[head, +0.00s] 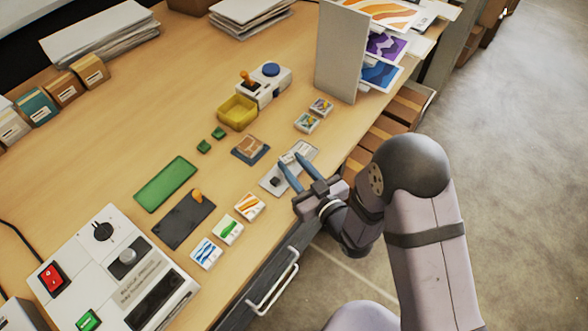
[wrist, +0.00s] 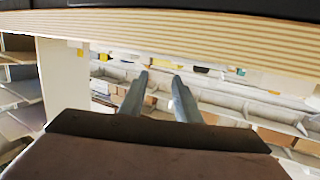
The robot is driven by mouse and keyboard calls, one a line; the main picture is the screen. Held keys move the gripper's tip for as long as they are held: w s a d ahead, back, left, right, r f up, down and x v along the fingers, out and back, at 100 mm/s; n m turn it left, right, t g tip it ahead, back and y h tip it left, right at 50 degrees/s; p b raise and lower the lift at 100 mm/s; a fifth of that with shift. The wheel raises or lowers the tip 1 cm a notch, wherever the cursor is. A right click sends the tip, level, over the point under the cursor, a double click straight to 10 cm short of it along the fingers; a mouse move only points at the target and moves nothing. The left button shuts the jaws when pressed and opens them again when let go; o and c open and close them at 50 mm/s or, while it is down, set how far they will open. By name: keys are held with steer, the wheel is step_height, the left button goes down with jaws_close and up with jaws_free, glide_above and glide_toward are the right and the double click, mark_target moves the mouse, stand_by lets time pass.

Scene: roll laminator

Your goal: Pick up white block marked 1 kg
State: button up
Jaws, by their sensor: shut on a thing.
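My gripper (head: 290,160) reaches in from the right over the table's front edge. Its two blue-grey fingers have their tips over a pale grey-white flat piece (head: 268,184) with a small dark part on it. In the wrist view the fingers (wrist: 160,85) stand a short way apart, and I cannot make out the held thing between them. The white block's 1 kg mark is not readable in either view. The block is hidden or too small to tell from the pale piece at the fingertips.
A green mat (head: 165,184), a dark pad (head: 183,219), picture cards (head: 228,231) and a brown-and-blue piece (head: 250,149) lie left of my gripper. A yellow bin (head: 237,112) stands behind. The laminator (head: 125,270) is at front left. An upright panel (head: 341,50) stands at back right.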

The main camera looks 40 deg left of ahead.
step_height(320, 180, up, 8)
steer(key=b, duration=0.1)
steer(key=shift+f, duration=0.25)
